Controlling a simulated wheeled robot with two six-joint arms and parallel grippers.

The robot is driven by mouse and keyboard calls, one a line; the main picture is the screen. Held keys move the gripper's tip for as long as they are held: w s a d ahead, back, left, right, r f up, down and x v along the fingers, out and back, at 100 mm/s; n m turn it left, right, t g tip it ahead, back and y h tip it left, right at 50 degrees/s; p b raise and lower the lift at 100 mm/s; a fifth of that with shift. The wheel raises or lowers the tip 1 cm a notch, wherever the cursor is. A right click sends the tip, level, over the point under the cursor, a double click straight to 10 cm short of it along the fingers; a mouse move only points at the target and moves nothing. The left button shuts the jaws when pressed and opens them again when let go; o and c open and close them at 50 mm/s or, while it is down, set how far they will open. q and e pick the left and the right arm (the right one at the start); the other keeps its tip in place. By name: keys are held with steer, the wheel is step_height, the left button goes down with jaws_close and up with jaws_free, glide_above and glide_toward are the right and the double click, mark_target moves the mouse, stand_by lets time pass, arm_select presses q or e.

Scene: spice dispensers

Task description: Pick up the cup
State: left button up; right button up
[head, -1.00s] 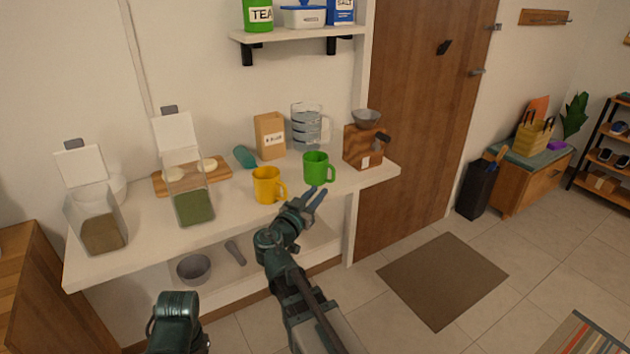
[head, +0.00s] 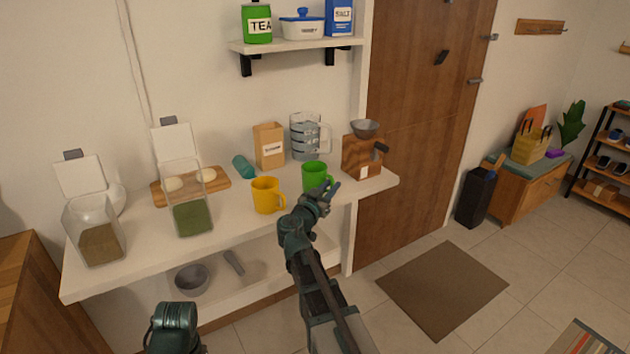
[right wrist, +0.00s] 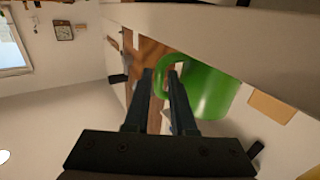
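A green cup (head: 314,174) stands upright on the white counter near its right end. A yellow cup (head: 266,195) stands upright to its left. My right gripper (head: 331,187) is at the green cup's right front, by its handle. In the right wrist view the green cup (right wrist: 212,92) fills the area right of the fingers. The right gripper (right wrist: 160,76) is open there, and part of the cup's handle shows between its two fingers. I cannot tell whether a finger touches the handle. My left gripper is out of view; only part of that arm shows at the bottom.
On the white counter (head: 140,240), a wooden grinder (head: 362,160) stands close right of the green cup. A measuring jug (head: 305,138) and a paper bag (head: 269,147) stand behind. Two spice dispensers are at the left. A lower shelf holds a grey bowl (head: 192,279).

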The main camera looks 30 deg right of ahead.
steer(key=x, duration=0.4)
steer(key=shift+w+d+r, duration=0.1)
steer(key=shift+d, duration=0.15)
jaws_close()
stand_by(1.1)
